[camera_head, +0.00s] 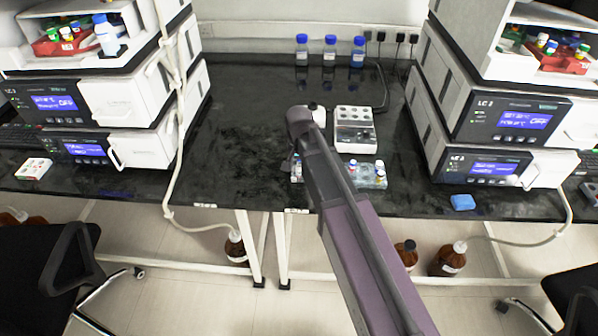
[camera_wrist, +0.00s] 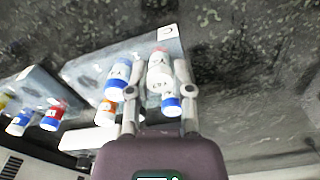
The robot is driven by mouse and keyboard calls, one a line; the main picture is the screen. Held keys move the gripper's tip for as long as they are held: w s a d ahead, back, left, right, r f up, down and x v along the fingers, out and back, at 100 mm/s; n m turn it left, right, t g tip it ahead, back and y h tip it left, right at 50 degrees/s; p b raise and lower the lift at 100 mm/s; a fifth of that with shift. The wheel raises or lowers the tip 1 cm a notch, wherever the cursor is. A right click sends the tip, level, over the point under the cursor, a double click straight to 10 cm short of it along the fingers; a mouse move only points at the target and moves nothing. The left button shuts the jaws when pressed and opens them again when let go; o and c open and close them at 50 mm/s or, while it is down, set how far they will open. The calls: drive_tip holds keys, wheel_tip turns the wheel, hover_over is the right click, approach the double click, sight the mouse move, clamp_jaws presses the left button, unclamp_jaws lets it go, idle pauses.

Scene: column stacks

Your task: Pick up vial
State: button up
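A blue-capped vial (camera_wrist: 117,76) stands just left of the left finger. Another blue-capped vial (camera_wrist: 171,105) and an orange-capped one (camera_wrist: 106,108) are closer to the gripper body. The clear rack (camera_wrist: 88,68) holds vials. In the head view, my arm covers part of the rack (camera_head: 368,184), and my fingertips are hidden.
A white-and-grey device (camera_head: 355,134) stands behind the rack on the black bench. Blue-capped bottles (camera_head: 330,50) stand at the back wall. Instrument stacks (camera_head: 500,128) flank the bench on both sides. A blue block (camera_head: 462,202) lies near the front edge.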

sight(299, 167)
drive_tip(key=shift+r, duration=0.15)
wheel_tip(299, 167, up, 3)
drive_tip(key=p, duration=0.3)
drive_tip(key=shift+r, duration=0.1)
drive_tip(key=s+d+p, duration=0.1)
drive_tip(key=s+d, duration=0.2)
drive_tip(key=s, duration=0.4)
drive_tip(key=s+d+r+p, duration=0.1)
drive_tip(key=s+d, duration=0.2)
drive_tip(key=s, duration=0.5)
drive_tip(key=shift+r, duration=0.25)
drive_tip(key=shift+o, duration=0.9)
clamp_jaws()
drive_tip(key=shift+a, duration=0.15)
